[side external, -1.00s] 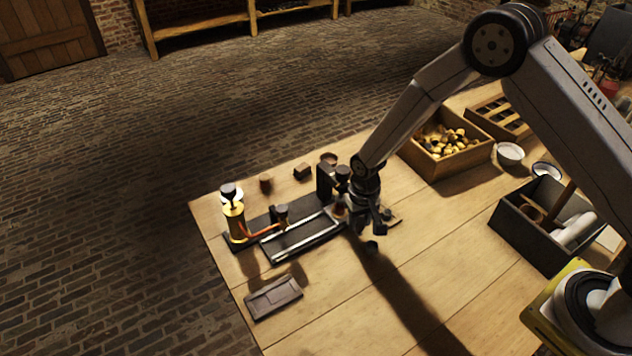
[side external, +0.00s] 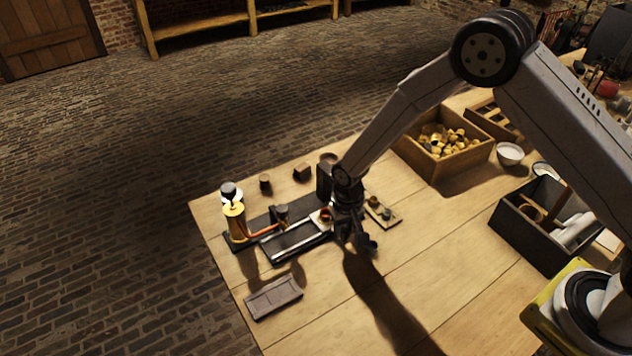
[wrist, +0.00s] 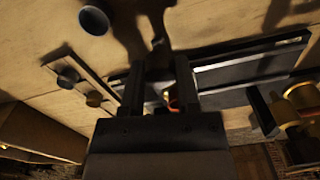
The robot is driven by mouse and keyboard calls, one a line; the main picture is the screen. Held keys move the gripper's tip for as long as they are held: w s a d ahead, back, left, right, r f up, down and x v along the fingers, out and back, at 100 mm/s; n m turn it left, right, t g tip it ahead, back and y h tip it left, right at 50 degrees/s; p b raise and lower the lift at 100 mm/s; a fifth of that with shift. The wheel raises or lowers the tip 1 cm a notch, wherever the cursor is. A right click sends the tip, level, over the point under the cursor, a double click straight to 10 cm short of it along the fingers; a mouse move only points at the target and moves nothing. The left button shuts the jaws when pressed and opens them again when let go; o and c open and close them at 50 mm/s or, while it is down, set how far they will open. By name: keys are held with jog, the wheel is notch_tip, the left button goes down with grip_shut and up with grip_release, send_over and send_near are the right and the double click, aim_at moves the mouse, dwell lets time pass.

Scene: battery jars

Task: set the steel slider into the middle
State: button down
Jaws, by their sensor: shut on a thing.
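My gripper (side external: 350,232) is low over the right end of a dark rail base (side external: 290,243) with two pale metal rails. In the wrist view its two fingers (wrist: 160,70) close around a dark grey piece (wrist: 158,75), which I take to be the steel slider. The fingers hide most of it, and I cannot tell whether it touches the rails. The rail track (wrist: 250,67) lies to the right of the fingers in the wrist view. A brass column (side external: 235,222) with a black knob stands at the base's left end, joined by an orange wire.
A small plate with two knobs (side external: 382,212) lies right of my gripper. A dark round knob (wrist: 95,18) shows beside the fingers. A flat dark tray (side external: 273,297) lies in front of the rails. A crate of brass pieces (side external: 440,165) and a dark box (side external: 530,240) stand right.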

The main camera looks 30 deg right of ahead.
jog(key=a, duration=0.3)
jog(key=shift+a, duration=0.35)
jog(key=shift+c, duration=1.6)
grip_release()
jog(key=shift+r, duration=0.1)
notch_tip(320, 180, up, 8)
jog(key=shift+d, duration=0.1)
